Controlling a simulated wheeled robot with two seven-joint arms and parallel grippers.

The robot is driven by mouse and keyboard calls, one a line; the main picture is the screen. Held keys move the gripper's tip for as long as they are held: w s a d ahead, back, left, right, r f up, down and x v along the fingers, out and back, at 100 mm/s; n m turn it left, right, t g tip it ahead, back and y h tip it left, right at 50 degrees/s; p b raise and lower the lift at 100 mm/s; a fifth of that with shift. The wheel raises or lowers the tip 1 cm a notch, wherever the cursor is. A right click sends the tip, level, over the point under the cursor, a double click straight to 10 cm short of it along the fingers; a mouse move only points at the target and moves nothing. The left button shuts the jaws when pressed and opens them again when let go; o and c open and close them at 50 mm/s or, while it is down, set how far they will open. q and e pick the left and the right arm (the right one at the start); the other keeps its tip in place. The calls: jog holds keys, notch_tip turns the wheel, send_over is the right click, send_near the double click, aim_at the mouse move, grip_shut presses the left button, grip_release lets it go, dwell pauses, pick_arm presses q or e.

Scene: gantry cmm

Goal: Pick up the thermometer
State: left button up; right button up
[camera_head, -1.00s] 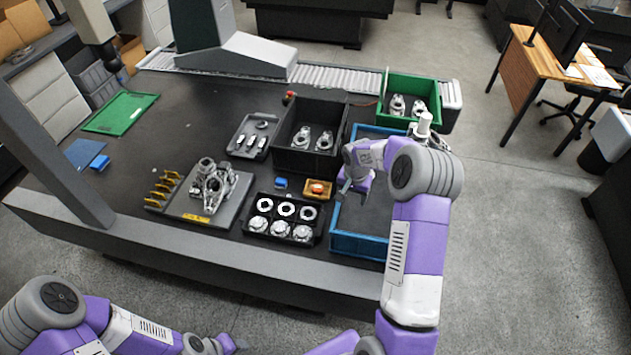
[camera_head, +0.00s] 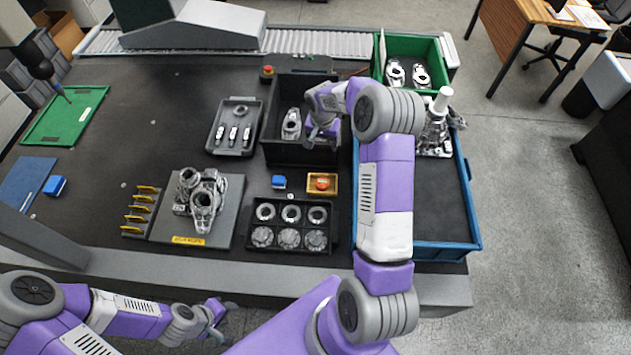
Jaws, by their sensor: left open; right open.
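I cannot pick out the thermometer with certainty. My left gripper (camera_head: 224,308) is open and empty, low in front of the table's front edge.
A grey tray (camera_head: 216,142) holds small parts. A black tray (camera_head: 247,243) holds several rings and discs. A metal casting (camera_head: 204,200) sits on a plate. A blue bin (camera_head: 462,185) and a green bin (camera_head: 441,70) stand right. The table's left middle is clear.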

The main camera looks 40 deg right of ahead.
jog(key=b, duration=1.6)
send_over(322, 183)
jog(key=f, duration=1.6)
jog(key=shift+w+a+f, duration=0.1)
jog(key=shift+w+f, duration=0.1)
jog(key=shift+f, duration=1.5)
jog(key=f+b, duration=0.1)
jog(key=f, duration=0.3)
jog(key=shift+s+f, duration=0.15)
jog(key=shift+s, duration=0.05)
jog(key=shift+w+d+f+b, duration=0.1)
jog(key=shift+d+f+b, duration=0.1)
jog(key=shift+f+b, duration=0.15)
jog(key=c, duration=0.8)
